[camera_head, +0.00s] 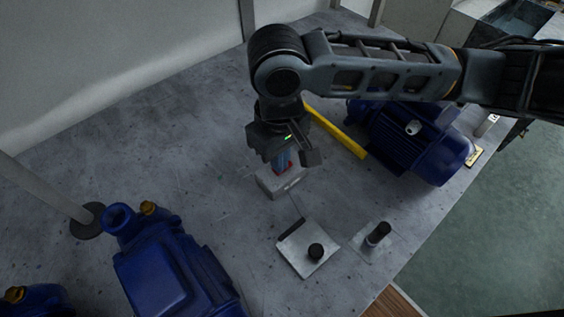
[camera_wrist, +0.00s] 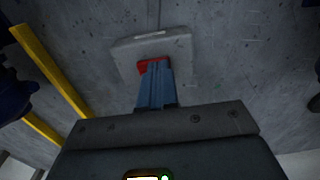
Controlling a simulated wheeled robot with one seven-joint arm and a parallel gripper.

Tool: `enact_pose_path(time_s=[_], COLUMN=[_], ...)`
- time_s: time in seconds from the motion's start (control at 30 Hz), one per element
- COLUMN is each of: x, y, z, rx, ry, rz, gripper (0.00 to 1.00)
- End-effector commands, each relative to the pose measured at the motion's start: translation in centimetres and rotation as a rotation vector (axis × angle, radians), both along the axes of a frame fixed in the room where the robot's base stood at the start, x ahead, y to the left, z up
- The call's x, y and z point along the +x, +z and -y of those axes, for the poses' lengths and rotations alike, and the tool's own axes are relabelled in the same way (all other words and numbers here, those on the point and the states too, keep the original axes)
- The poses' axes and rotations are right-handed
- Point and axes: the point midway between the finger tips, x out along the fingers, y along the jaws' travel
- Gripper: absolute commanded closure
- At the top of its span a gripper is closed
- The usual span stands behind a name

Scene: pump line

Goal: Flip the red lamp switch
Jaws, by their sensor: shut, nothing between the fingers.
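The red lamp switch (camera_wrist: 147,65) sits on a light grey box (camera_wrist: 126,57) on the grey bench. In the head view the box (camera_head: 272,188) stands below my gripper, and a bit of red shows at the fingertips. My gripper (camera_head: 283,167) points down with its blue fingers shut and empty. In the wrist view the fingertips (camera_wrist: 156,66) lie over the red switch and hide part of it. I cannot tell whether they touch it or which way the switch is tipped.
A yellow bar (camera_head: 337,132) lies behind the box, beside a blue pump (camera_head: 415,140). Another blue pump (camera_head: 165,270) stands front left. The bench left of the box is clear.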

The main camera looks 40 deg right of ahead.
Motion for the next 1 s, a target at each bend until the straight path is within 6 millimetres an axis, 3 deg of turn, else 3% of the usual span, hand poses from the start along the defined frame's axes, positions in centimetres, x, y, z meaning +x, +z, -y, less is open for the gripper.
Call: enact_pose_path(time_s=[0.17,1.0], x=[0.0,0.0], y=[0.2,6.4], z=[0.0,0.0], rx=[-0.001,0.0], ry=[-0.001,0.0], rz=[-0.002,-0.001], gripper=[1.0,1.0])
